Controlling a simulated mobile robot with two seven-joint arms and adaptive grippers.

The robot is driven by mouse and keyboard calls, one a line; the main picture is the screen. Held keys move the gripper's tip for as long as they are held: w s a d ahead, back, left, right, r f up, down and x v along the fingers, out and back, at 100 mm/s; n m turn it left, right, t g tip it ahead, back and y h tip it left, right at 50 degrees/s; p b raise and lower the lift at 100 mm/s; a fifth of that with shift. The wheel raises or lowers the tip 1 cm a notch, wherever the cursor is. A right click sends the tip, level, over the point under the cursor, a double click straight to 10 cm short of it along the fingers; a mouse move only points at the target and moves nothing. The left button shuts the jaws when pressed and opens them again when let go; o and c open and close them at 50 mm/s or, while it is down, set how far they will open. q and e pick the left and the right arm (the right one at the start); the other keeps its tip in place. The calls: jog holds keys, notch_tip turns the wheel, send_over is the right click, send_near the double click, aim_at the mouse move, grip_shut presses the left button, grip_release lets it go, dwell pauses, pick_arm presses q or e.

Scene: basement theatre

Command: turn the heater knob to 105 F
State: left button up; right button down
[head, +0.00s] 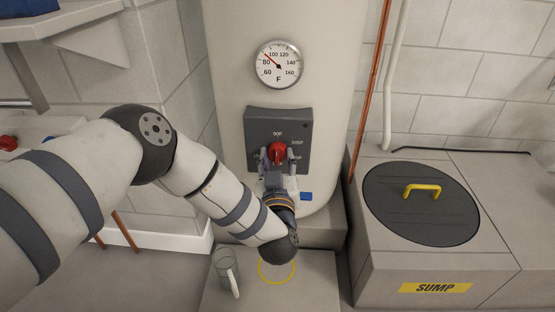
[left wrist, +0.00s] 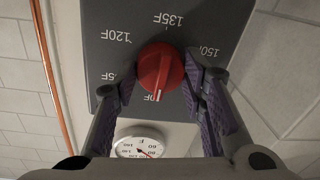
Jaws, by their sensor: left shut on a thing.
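The red heater knob (head: 277,151) sits on a dark grey dial panel (head: 258,121) on the front of the pale heater tank (head: 235,60). My left gripper (head: 277,158) reaches it from below, with one finger on each side, and is shut on the knob. In the left wrist view, which is upside down, the knob (left wrist: 161,66) lies between the purple finger pads. Its white mark points down at a partly hidden label ending in 0F, seemingly 90F. Labels 120F, 135F and 150F are readable; a label ending in 5F is partly covered. My right gripper is not in view.
A round gauge (head: 278,65) above the panel has its needle between 60 and 100. A glass mug (head: 226,272) and a yellow ring (head: 277,270) are on the step below. A sump box (head: 385,270) stands at right; a copper pipe (head: 370,85) runs beside the tank.

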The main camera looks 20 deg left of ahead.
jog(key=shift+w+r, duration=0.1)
pick_arm(q)
jog(key=shift+d+r+m+p, duration=0.15)
jog(key=shift+m+p, duration=0.55)
jog(key=shift+m, duration=0.4)
jog(key=m+p, duration=0.1)
jog(key=m, duration=0.1)
jog(key=shift+m, duration=0.4)
jog(key=m+p, duration=0.1)
jog(key=m, duration=0.2)
jog(key=shift+t, duration=0.3)
jog(key=shift+f+m, duration=0.15)
jog(key=shift+m, duration=0.85)
jog(key=shift+f+m, duration=0.15)
jog(key=shift+m, duration=0.85)
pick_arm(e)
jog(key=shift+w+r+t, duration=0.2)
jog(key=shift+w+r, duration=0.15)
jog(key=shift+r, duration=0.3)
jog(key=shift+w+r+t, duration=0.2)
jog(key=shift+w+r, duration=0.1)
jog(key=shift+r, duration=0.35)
pick_arm(q)
jog(key=shift+a, duration=0.2)
jog(key=o, duration=1.2)
jog(key=shift+c, duration=0.2)
